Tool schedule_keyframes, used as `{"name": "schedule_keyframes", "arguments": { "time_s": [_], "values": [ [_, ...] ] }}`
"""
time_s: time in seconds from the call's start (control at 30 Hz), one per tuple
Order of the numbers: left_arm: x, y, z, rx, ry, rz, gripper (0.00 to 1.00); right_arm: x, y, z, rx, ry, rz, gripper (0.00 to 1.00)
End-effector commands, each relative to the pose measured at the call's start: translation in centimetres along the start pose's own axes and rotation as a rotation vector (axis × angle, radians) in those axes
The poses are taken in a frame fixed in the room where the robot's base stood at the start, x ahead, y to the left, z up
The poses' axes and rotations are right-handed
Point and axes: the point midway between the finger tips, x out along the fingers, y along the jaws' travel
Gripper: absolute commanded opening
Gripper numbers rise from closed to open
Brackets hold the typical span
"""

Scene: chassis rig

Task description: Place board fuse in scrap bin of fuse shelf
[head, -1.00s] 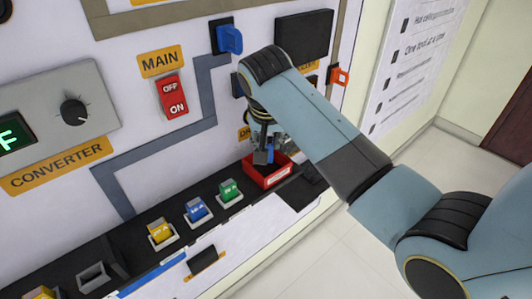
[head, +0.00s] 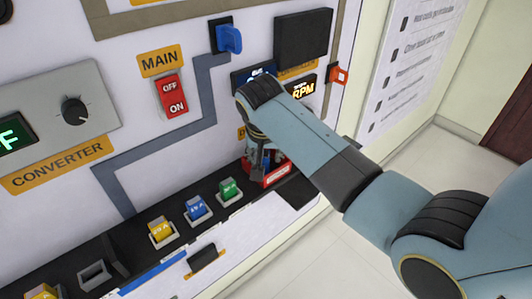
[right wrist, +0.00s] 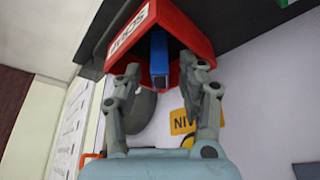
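The red scrap bin (head: 280,180) stands at the right end of the dark fuse shelf (head: 130,245). My right gripper (head: 262,168) is at the bin, pointing down, and hides part of it. In the right wrist view the bin (right wrist: 190,32) shows with its label, and a blue fuse (right wrist: 159,60) is inside its opening. The fingers of my right gripper (right wrist: 165,75) are spread, with a gap on each side of the fuse. Whether the fuse rests on the bin floor cannot be told. My left gripper is not in view.
Yellow (head: 160,231), blue (head: 198,209) and green (head: 229,190) fuses sit in shelf sockets left of the bin. An empty socket (head: 93,275) is farther left. The panel with the red main switch (head: 171,96) and blue handle (head: 230,40) rises behind.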

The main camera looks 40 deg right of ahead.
Motion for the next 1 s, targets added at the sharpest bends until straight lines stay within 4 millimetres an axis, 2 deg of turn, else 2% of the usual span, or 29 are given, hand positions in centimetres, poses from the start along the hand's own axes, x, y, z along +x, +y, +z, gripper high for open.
{"name": "schedule_keyframes", "arguments": {
  "time_s": [0.23,0.37,0.73,0.9,1.0],
  "values": [
    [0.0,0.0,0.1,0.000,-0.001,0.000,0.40,-0.1,0.0,-0.1,0.000,0.000,0.000,0.41],
    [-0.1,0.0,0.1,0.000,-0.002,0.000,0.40,-1.3,-0.1,-0.1,0.000,0.002,-0.002,0.41],
    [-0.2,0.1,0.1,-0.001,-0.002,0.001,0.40,-9.3,-0.1,-0.1,0.002,0.002,-0.004,0.41],
    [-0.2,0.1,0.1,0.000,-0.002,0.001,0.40,-11.5,-0.1,-0.1,0.000,0.000,-0.002,0.41],
    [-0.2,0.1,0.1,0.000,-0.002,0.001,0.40,-12.1,0.0,-0.1,0.001,0.001,0.000,0.41]
  ]
}}
